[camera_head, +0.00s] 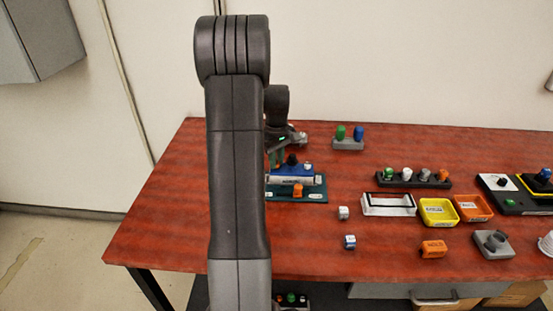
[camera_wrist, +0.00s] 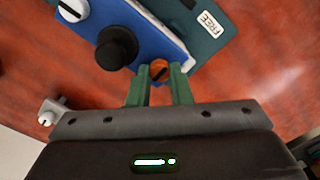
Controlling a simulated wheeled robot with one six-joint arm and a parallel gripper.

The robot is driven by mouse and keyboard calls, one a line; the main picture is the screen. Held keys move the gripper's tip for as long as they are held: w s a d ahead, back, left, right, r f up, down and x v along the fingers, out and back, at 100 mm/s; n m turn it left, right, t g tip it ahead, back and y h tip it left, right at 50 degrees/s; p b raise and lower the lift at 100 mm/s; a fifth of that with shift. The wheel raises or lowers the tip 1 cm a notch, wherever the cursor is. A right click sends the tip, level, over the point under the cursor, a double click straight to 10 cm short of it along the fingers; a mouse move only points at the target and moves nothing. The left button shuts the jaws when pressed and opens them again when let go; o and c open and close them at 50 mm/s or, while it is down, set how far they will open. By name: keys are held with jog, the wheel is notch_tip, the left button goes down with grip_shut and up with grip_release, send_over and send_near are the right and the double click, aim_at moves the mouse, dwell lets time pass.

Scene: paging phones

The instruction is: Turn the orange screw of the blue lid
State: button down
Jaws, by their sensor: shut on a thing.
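The blue lid (camera_wrist: 152,40) lies on a teal board (camera_wrist: 207,52) and bears a black knob (camera_wrist: 117,48) and a white slotted screw (camera_wrist: 72,8). The orange screw (camera_wrist: 160,71) is at the lid's near end in the wrist view. My gripper (camera_wrist: 160,76) has its two green fingers on either side of this screw and is shut on it. In the head view, the lid (camera_head: 283,170) and board (camera_head: 312,195) are partly hidden by my arm. The orange screw is hidden there.
A separate orange piece (camera_head: 298,190) stands at the board's front. A dark rack (camera_head: 413,181) holds several knobs.

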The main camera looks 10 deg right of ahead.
jog(key=c, duration=1.3)
grip_release()
notch_tip(320, 180, up, 14)
jog(key=shift+f, duration=0.15)
notch_tip(320, 180, down, 14)
jog(key=shift+r, duration=0.1)
jog(key=shift+r, duration=0.1)
